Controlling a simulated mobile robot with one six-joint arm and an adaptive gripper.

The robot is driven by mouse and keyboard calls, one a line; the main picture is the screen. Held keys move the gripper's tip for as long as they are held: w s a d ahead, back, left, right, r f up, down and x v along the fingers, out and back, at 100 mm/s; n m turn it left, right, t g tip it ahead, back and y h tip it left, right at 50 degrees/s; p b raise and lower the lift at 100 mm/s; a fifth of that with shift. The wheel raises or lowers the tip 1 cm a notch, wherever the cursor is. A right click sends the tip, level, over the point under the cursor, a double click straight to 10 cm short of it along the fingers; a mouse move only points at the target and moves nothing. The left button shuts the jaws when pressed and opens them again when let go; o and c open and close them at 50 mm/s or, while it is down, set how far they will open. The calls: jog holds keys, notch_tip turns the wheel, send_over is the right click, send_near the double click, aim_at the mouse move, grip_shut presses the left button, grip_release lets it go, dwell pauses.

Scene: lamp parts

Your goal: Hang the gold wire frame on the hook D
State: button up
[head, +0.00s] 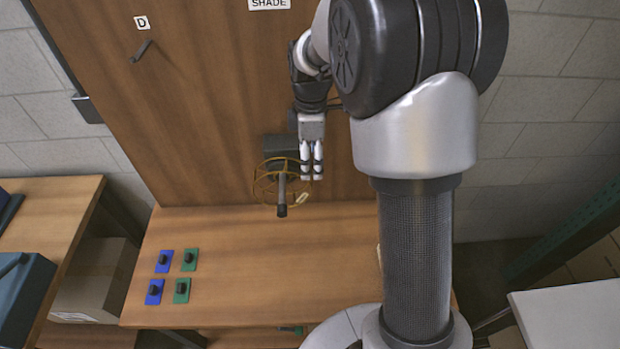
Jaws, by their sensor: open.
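The gold wire frame (262,186) is a round wire cage with a small pale tag. It hangs around a dark peg (281,195) that sticks out from a dark block on the upright wooden board. My gripper (312,178) is open, fingers pointing down, at the right side of the frame. In this view its fingertips overlap the frame's right edge; I cannot tell whether they touch it. The hook D (141,51) is a dark empty bar at the upper left of the board, below a white label D (142,22).
A wooden table (230,260) stands below the board, with several blue and green plates (182,290) with black knobs at its left. A SHADE label (269,4) is at the board's top. A side table (50,205) stands left. The board between the peg and hook D is clear.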

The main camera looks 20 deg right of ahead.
aim_at(310, 180)
notch_tip(310, 180, down, 8)
jog(key=shift+f+b, duration=0.2)
jog(key=shift+b, duration=0.3)
jog(key=shift+c, duration=0.4)
jog(key=c, duration=1.3)
grip_shut()
dwell(0.4)
jog(key=shift+s+a, duration=0.1)
jog(key=s+a+b, duration=0.1)
jog(key=s+a, duration=0.1)
jog(key=s, duration=0.5)
jog(key=s+a, duration=0.2)
jog(key=s, duration=0.5)
jog(key=shift+a+b, duration=0.25)
jog(key=shift+b, duration=0.1)
dwell(2.1)
